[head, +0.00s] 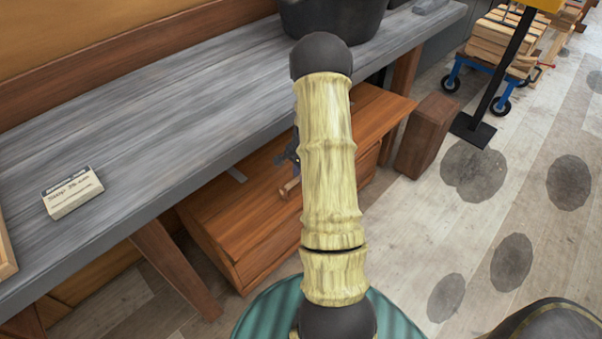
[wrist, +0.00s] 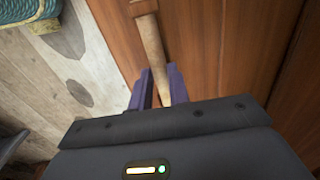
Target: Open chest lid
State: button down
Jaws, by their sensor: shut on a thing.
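The chest (head: 235,230) is a brown wooden box on the floor under the grey workbench. Its lid (head: 375,105) looks down flat, though my arm covers the middle of the chest. A pale wooden handle (head: 289,187) shows just left of my arm. In the wrist view the handle (wrist: 151,48) runs up from between the purple fingers of my gripper (wrist: 160,86), in front of brown boards. My gripper is shut on the handle. In the head view only a small dark part of my gripper (head: 288,155) shows; its fingertips are hidden.
The grey workbench (head: 150,120) overhangs the chest, with a small card block (head: 72,192) and a dark vessel (head: 335,15) on it. A brown block (head: 428,135) stands right of the chest. A black post base (head: 472,130) stands beyond; floor at right is mostly clear.

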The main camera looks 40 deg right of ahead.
jog(key=c, duration=1.6)
grip_release()
jog(key=shift+w+a+r, duration=0.1)
jog(key=shift+w+a, duration=0.05)
jog(key=shift+w, duration=0.3)
jog(key=shift+w+a+r, duration=0.1)
jog(key=shift+w, duration=0.35)
jog(key=shift+o, duration=1.4)
jog(key=shift+w+f, duration=0.15)
jog(key=shift+w, duration=0.05)
jog(key=shift+s, duration=0.1)
